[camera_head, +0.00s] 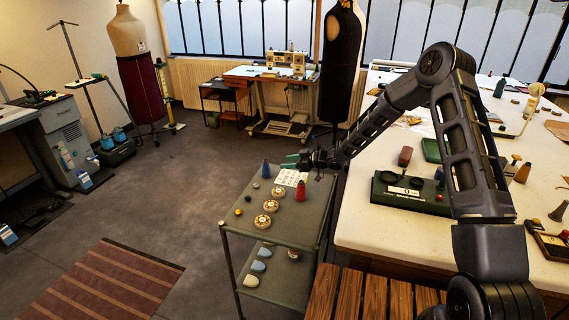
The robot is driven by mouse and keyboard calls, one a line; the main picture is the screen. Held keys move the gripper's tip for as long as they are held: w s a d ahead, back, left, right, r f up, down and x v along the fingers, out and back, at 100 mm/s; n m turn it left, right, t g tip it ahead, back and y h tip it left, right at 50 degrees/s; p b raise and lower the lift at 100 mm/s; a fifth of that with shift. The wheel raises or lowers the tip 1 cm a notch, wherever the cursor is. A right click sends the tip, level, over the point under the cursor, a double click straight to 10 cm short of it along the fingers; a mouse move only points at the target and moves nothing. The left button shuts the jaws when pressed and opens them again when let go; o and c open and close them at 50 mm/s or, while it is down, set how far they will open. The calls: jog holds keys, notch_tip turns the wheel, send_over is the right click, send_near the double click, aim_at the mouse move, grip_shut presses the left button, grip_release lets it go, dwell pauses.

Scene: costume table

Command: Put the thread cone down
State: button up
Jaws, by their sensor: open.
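Two thread cones stand upright on the top shelf of the green trolley (247,232): a blue cone (266,169) near the far left edge and a red cone (300,190) on the right side. My gripper (287,161) reaches over the trolley's far end from the right, fingers pointing left. Its green-tipped fingers are apart, with nothing seen between them. In the picture the fingertips are to the right of the blue cone and above the red one. I see no contact with either cone. Which cone the task means cannot be told.
A white printed card (291,178) and several round tins (271,206) share the shelf. The white worktable (390,232) at right carries a green stand (412,195), an orange cone (522,173) and a grey cone (559,211). A black dress form (341,70) stands behind my gripper.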

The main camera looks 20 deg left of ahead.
jog(key=shift+d, duration=0.2)
jog(key=w+d+r+m+t+h, duration=0.2)
jog(key=w+d+r+t+h, duration=0.15)
jog(key=w+d+r, duration=0.4)
jog(key=s+d+r+m+t+h, duration=0.1)
jog(key=d+r+m+t+h, duration=0.15)
jog(key=d+r, duration=0.55)
jog(key=s+d+r+m+t+h, duration=0.1)
jog(key=s+d+r+m+h, duration=0.15)
jog(key=d, duration=0.85)
jog(key=d+r+m+t+h, duration=0.25)
jog(key=d+r, duration=0.35)
jog(key=d, duration=0.4)
jog(key=s+d+r+m+g+h, duration=0.15)
jog(key=s+d+r+h, duration=0.3)
jog(key=s+d, duration=0.45)
jog(key=s+d+m+g, duration=0.1)
jog(key=s+d+m, duration=0.2)
jog(key=s, duration=1)
jog(key=s+d+r+m+g, duration=0.1)
jog(key=s+d+m+g, duration=0.1)
jog(key=s+d, duration=0.7)
jog(key=s+m+y, duration=0.1)
jog(key=s, duration=0.4)
jog(key=shift+r+m+g, duration=0.3)
jog(key=shift+m, duration=0.1)
